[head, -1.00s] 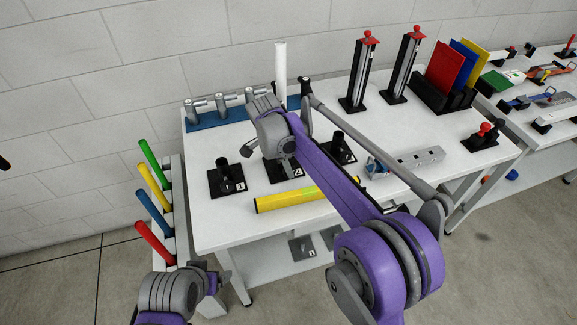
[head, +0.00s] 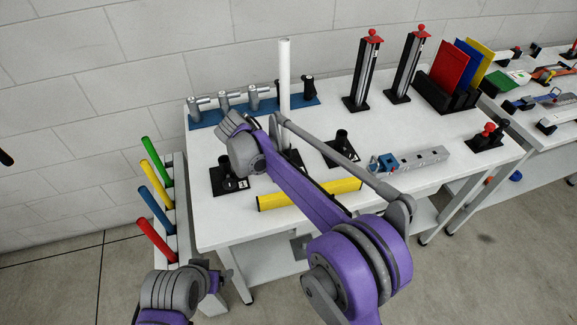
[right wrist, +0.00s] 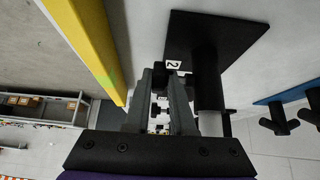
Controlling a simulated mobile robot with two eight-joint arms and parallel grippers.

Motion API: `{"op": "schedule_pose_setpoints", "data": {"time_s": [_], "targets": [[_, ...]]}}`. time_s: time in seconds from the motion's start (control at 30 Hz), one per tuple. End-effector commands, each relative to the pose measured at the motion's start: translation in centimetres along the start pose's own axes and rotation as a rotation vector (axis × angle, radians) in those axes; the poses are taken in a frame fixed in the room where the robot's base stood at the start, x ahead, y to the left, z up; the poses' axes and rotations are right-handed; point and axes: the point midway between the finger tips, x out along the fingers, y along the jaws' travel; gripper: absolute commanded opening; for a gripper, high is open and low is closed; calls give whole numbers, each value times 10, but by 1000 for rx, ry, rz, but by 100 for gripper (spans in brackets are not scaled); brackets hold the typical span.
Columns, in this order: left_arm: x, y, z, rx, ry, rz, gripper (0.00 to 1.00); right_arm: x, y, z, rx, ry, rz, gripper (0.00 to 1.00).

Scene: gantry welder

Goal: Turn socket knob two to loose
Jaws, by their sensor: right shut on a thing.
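Socket two, a black upright cylinder on a square base with a "2" label, shows upside down in the right wrist view (right wrist: 207,75). In the head view, part of socket two (head: 296,161) shows behind my right arm. My right gripper (right wrist: 163,98) is shut on the small dark knob (right wrist: 160,76) beside the cylinder; its fingers partly hide it. My right arm hides this grip in the head view. A white tube (head: 284,75) stands upright at socket two; its lower end is hidden. My left gripper (head: 212,277) is low at the table's left front corner, away from the sockets; its jaws are unclear.
Socket one (head: 228,178) stands to the left and socket three (head: 342,147) to the right. A yellow tube (head: 340,187) lies along the front, also close to my right gripper (right wrist: 92,45). A blue rack (head: 205,121) stands at the back.

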Motion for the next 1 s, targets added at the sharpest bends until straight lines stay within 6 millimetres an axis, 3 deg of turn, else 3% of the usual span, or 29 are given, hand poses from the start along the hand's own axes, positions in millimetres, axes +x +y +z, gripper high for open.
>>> {"op": "schedule_pose_setpoints", "data": {"time_s": [0.13, 0.17, 0.33, 0.67, 0.77, 1.0], "targets": [[0, 0, 0, 0, 0, 0, 81, 0, 0, 0, 0, 0, -1, 0], [0, 0, 0, 0, 0, 0, 81, 0, 0, 0, 0, 0, -1, 24], [0, 0, 0, 0, 0, 0, 81, 0, 0, 0, 0, -1, -1, 52], [0, 0, 0, 0, 0, 0, 81, -3, 0, 0, -1, -1, 0, 52], [-1, 0, -1, 0, 0, 0, 81, -14, 0, 0, -2, -2, -1, 52], [-3, 0, -2, 0, 2, 0, 81, -62, 0, 0, -3, -2, -2, 52]]}}
